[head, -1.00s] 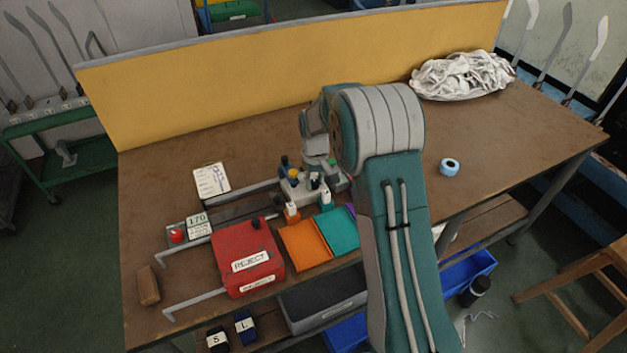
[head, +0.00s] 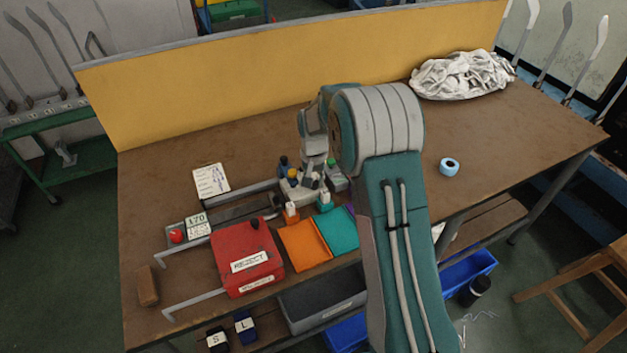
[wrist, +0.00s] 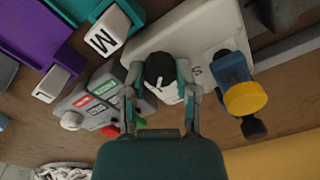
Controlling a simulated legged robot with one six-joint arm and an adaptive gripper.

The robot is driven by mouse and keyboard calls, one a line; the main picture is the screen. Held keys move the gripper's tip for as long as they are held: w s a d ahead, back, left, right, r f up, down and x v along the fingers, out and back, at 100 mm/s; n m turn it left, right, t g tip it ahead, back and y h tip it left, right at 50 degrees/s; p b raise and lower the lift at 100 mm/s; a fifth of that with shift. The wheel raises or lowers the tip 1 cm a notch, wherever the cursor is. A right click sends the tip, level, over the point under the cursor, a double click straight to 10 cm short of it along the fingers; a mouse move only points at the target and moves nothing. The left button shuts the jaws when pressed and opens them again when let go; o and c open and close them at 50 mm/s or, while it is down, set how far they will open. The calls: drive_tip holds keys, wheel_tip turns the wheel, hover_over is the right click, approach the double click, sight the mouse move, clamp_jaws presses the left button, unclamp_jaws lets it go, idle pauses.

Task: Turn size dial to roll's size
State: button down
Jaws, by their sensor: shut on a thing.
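The size dial is a black knob (wrist: 160,68) with a white pointer mark, set on a pale machine plate (wrist: 205,28) in the wrist view. A letter S (wrist: 197,71) is printed beside it. My gripper (wrist: 160,88) is shut on the knob, with one finger on each side. The fingers and knob partly hide the pointer, so I cannot tell its exact setting. In the head view my gripper comes down over the pale machine (head: 300,194), and the dial itself cannot be made out. A light blue roll (head: 449,167) lies on the table, right of my arm; its size marking is unreadable.
A blue post with a yellow cap (wrist: 245,97) stands close beside the dial. A white block marked M (wrist: 107,30) and a grey button box (wrist: 95,97) are on the other side. A red REJECT box (head: 247,257) and an orange tray (head: 304,245) sit in front.

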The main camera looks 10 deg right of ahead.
drive_tip(key=shift+s+f, duration=0.15)
drive_tip(key=shift+s, duration=0.05)
idle(0.3)
drive_tip(key=shift+c, duration=1.9)
unclamp_jaws()
drive_tip(key=shift+a, duration=0.1)
drive_tip(key=shift+w, duration=0.1)
drive_tip(key=shift+r, duration=0.3)
wheel_tip(320, 180, up, 12)
drive_tip(key=shift+f, duration=0.25)
